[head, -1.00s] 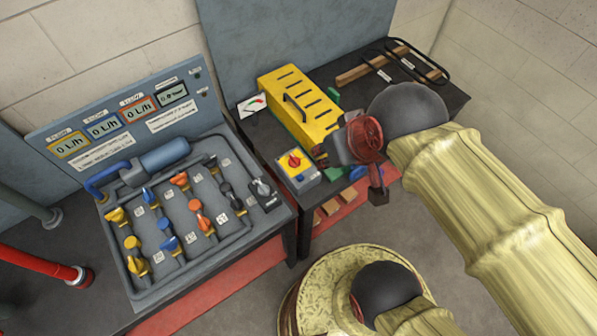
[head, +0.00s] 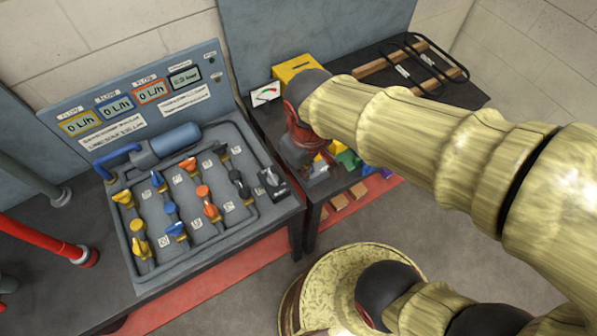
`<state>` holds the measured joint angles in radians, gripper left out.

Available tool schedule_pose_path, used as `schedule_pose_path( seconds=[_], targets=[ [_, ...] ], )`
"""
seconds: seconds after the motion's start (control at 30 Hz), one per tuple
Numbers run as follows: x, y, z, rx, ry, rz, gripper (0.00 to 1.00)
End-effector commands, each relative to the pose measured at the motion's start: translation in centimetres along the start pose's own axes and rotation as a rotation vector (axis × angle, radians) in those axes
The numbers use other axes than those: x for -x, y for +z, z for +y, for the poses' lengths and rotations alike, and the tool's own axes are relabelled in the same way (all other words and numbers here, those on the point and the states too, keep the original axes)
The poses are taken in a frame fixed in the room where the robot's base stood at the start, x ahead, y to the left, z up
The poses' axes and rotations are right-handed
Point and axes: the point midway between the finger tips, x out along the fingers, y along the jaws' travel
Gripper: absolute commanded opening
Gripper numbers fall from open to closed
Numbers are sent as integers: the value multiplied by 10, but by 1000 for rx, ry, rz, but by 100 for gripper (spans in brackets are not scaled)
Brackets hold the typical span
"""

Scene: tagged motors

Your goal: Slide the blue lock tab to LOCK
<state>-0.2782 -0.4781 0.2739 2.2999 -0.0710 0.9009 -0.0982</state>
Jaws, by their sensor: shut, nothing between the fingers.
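The switch box, grey with a yellow face (head: 319,156), stands near the front edge of the right-hand table, mostly hidden behind my wrist and gripper. I cannot make out its red knob or the blue lock tab now. My gripper (head: 318,171) is pointed down over the box, shut and empty. I cannot tell whether its fingertips touch the box or the tab.
The valve panel (head: 255,216) fills the left table. Small green (head: 349,159) and blue (head: 367,169) objects lie right of my gripper.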

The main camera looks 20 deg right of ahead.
Motion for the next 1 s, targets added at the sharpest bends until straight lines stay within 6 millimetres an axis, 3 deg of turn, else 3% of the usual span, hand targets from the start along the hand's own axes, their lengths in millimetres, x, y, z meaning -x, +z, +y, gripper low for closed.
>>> schedule_pose_path(
  seconds=[0.03,0.2,0.37,0.53,0.7,1.0],
  targets=[
    [-22,-8,-8,104,2,-49,0],
    [-82,-33,-26,532,14,-179,0],
    [-118,-55,-29,912,14,-250,0],
    [-119,-80,-18,1200,27,-255,0],
    [-116,-84,-15,1370,23,-261,0],
    [-116,-84,-15,1430,14,-262,0]
  ],
)
